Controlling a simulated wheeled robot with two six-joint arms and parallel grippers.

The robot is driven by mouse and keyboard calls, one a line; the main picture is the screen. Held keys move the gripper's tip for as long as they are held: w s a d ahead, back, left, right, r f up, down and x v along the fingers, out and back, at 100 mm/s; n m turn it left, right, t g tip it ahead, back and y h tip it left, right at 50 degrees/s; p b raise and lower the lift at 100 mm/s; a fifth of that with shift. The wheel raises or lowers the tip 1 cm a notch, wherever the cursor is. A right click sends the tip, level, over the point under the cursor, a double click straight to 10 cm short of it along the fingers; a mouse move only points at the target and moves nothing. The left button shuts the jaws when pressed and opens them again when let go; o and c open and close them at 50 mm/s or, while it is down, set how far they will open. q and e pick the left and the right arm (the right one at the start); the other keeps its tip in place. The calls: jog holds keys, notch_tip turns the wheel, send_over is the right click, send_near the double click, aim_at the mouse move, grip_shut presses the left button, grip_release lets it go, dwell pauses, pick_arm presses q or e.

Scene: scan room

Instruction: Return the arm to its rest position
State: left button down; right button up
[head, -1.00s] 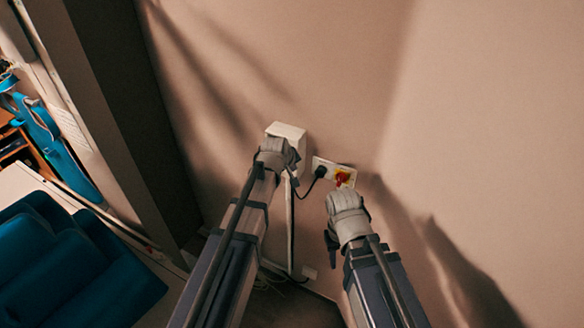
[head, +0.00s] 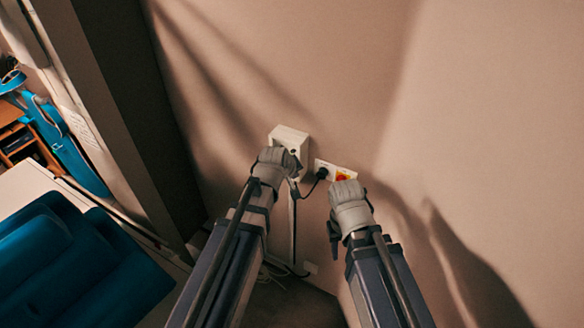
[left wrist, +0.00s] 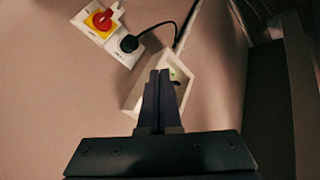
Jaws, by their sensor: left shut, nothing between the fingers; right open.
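My left gripper (head: 290,162) is in front of the white wall box (head: 288,139) in the head view. In the left wrist view its two fingers (left wrist: 158,75) are together with nothing between them, over the white box (left wrist: 130,96). My right gripper (head: 345,188) is just below the white wall plate with the red switch on a yellow panel (head: 343,177). Its fingers are mostly hidden behind its wrist. A black plug (head: 322,173) sits in the wall plate, and its cable runs toward the box.
A dark column (head: 130,110) stands at the left. A blue padded chair (head: 80,255) and a light surface (head: 25,187) are at the lower left. The wall (head: 480,120) to the right is bare. Cables hang below the box.

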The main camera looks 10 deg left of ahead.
pick_arm(q)
jog(key=shift+s+d+r+p, duration=0.2)
jog(key=shift+s+r+p, duration=0.25)
jog(key=shift+r, duration=0.2)
jog(key=shift+s+d+r+p, duration=0.2)
jog(key=shift+s+r+p, duration=0.15)
jog(key=shift+r, duration=0.25)
pick_arm(e)
notch_tip(320, 180, up, 2)
jog(key=shift+r, duration=0.25)
pick_arm(q)
jog(key=s+d+f+m+g+y+b, duration=0.1)
jog(key=s+f+m+b, duration=0.4)
jog(key=s+f+b, duration=0.5)
jog(key=s+d+f+m+g+y+b, duration=0.1)
jog(key=s+d+f+m+g+b, duration=0.1)
jog(key=s+f+m+g+b, duration=0.3)
jog(key=s+f+g+b, duration=0.1)
jog(key=s+f+b, duration=0.3)
jog(key=f+b, duration=0.3)
notch_tip(320, 180, down, 5)
jog(key=shift+s+d+r+m+y+b, duration=0.2)
jog(key=shift+s+d+m+y+b, duration=0.1)
jog(key=shift+s+d+y, duration=0.1)
pick_arm(e)
notch_tip(320, 180, down, 22)
jog(key=shift+f, duration=0.25)
